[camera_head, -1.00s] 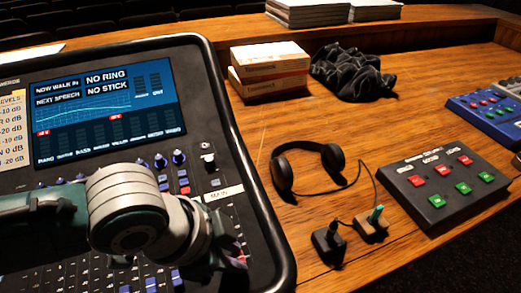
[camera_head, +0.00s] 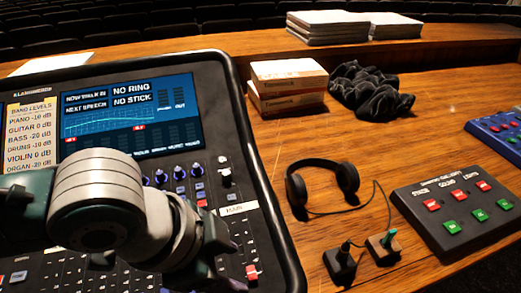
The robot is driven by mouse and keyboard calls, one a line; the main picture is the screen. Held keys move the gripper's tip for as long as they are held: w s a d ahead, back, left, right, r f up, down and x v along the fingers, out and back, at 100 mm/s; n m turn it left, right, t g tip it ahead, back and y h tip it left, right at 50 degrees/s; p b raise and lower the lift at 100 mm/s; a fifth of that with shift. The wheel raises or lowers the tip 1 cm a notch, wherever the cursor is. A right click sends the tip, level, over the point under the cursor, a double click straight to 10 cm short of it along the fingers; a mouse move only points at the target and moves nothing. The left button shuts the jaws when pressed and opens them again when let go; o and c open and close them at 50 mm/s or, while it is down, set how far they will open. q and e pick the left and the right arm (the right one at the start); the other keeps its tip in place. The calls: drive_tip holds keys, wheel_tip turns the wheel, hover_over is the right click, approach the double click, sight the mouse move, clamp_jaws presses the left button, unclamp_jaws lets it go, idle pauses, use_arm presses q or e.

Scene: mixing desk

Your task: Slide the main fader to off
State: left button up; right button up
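The mixing desk (camera_head: 228,95) fills the left of the head view, with a lit screen near its top. A white MAIN label (camera_head: 237,209) sits near its right edge. Below the label is the main fader's red cap (camera_head: 252,272), low in its strip near the picture's bottom. My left gripper (camera_head: 228,272) hangs over the desk just left of the red cap. My own wrist hides most of the gripper, so I cannot tell whether its fingers are open or whether they touch the cap. My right gripper is out of view.
Headphones (camera_head: 347,177) and two small cabled boxes (camera_head: 340,262) lie right of the desk. A black button box (camera_head: 455,214) and a blue one (camera_head: 497,130) stand farther right. Two boxes (camera_head: 288,75) and a dark cloth (camera_head: 368,92) lie behind. Wood between them is clear.

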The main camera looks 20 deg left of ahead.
use_arm(q)
drive_tip(key=v, duration=0.4)
drive_tip(key=shift+a+r, duration=0.1)
drive_tip(key=shift+s, duration=0.1)
drive_tip(key=s+d+r+n, duration=0.3)
drive_tip(key=s+d+r, duration=0.1)
drive_tip(key=s+a+r+n+y+p, duration=0.35)
drive_tip(key=s+a+n, duration=0.35)
drive_tip(key=a, duration=0.3)
wheel_tip(320, 180, up, 31)
drive_tip(key=p, duration=3)
drive_tip(key=shift+w+r+m+h, duration=0.15)
drive_tip(key=shift+w+m+h, duration=0.15)
drive_tip(key=shift+w+h, duration=0.1)
